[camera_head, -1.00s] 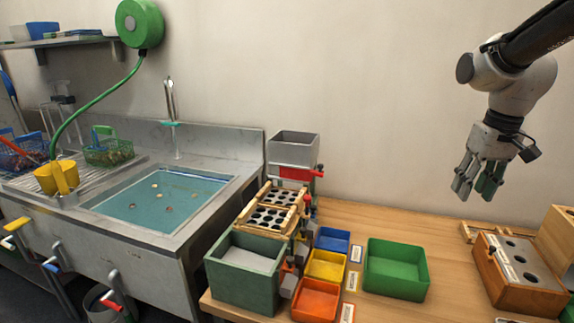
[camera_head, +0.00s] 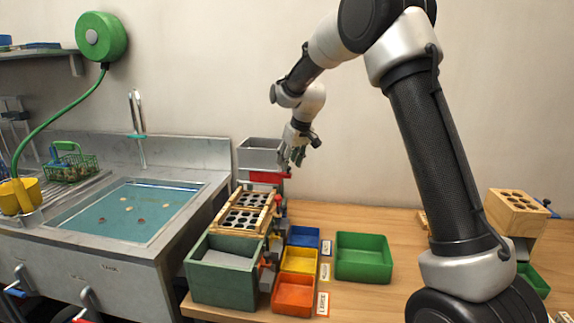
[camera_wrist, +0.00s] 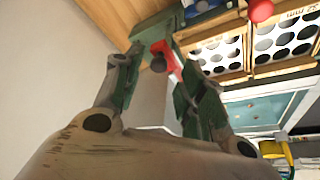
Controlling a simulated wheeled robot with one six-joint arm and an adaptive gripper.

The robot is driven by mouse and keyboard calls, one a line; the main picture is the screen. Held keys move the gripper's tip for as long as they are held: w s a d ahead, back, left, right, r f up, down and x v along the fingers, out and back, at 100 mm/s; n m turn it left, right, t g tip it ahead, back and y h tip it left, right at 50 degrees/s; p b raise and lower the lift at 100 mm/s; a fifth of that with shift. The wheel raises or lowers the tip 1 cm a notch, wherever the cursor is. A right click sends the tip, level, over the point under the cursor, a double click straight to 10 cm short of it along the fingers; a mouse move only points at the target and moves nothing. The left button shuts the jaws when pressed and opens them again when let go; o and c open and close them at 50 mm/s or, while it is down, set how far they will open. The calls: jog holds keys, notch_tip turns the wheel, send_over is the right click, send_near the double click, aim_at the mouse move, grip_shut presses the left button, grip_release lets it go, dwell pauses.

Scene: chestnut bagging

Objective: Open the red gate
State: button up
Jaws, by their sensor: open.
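The red gate (camera_head: 265,178) is a flat red piece under the grey hopper (camera_head: 258,153) at the top of the sorting stand. My gripper (camera_head: 293,160) is just above the gate's right end, beside the hopper. In the wrist view my gripper (camera_wrist: 160,70) is open, with its two fingers spread. A red bar (camera_wrist: 168,58), which looks like part of the gate, shows between the fingertips, close to the right finger. I cannot tell whether a finger touches it. The rest of the gate is hidden in the wrist view.
Sieve trays with holes (camera_head: 243,212) slope below the hopper. A red knob (camera_wrist: 260,10) shows near the trays. A green box (camera_head: 222,278), small blue, yellow and orange bins, and a green tray (camera_head: 363,257) stand on the table. The sink (camera_head: 130,212) is at left.

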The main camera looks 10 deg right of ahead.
jog(key=shift+x, duration=0.95)
jog(key=shift+d, duration=0.1)
grip_shut()
jog(key=shift+s+d+r, duration=0.1)
jog(key=shift+s+d, duration=0.2)
jog(key=shift+d, duration=0.45)
jog(key=shift+s+d+f, duration=0.1)
jog(key=shift+s+d, duration=0.25)
jog(key=shift+d, duration=0.4)
jog(key=shift+s+d+r, duration=0.1)
jog(key=shift+s+d, duration=0.2)
jog(key=shift+d, duration=0.5)
grip_release()
